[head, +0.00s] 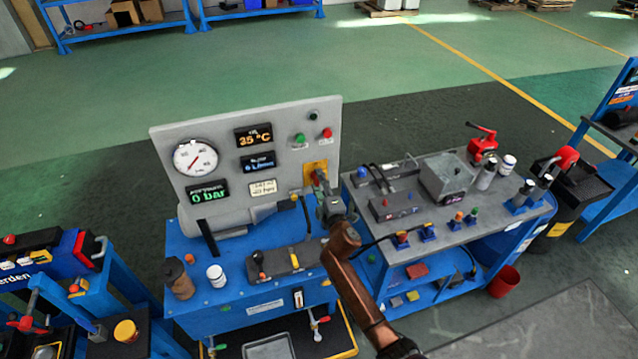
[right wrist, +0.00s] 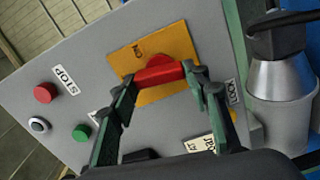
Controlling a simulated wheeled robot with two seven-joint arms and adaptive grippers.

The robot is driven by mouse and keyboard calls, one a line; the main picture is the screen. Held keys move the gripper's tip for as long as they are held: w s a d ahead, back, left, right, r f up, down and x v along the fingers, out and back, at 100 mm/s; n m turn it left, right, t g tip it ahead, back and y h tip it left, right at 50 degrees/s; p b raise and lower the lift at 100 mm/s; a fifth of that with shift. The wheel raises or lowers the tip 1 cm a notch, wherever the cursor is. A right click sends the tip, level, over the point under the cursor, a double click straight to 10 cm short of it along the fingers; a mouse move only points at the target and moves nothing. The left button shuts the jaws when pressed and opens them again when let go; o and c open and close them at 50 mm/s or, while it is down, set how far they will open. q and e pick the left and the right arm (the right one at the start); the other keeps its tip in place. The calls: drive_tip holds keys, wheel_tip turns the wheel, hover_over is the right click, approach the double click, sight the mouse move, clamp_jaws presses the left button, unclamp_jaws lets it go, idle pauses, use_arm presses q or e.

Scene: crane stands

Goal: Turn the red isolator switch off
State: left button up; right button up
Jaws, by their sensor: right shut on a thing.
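The red isolator switch (head: 319,176) is on a yellow plate (head: 309,166) at the right side of the grey panel (head: 240,130). In the right wrist view its red handle (right wrist: 158,75) lies across the middle of the yellow plate (right wrist: 148,51), with an "ON" mark on the plate. My right gripper (right wrist: 162,78) is shut on the handle, with one finger at each end of it. In the head view the right gripper (head: 325,190) reaches the switch from below and partly hides it. My left gripper is not in view.
Green (head: 299,139) and red (head: 327,133) buttons sit above the switch. A gauge (head: 195,157) and displays fill the panel's left. A grey-topped bench (head: 470,220) with a box and fittings stands close on the right. Bottles stand on the blue stand's (head: 240,315) left.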

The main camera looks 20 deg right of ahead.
drive_tip(key=shift+f+n, duration=0.1)
drive_tip(key=shift+n, duration=0.7)
drive_tip(key=o, duration=1.2)
drive_tip(key=shift+c, duration=0.2)
drive_tip(key=s, duration=1.2)
drive_tip(key=shift+d, duration=0.15)
drive_tip(key=shift+f, duration=0.1)
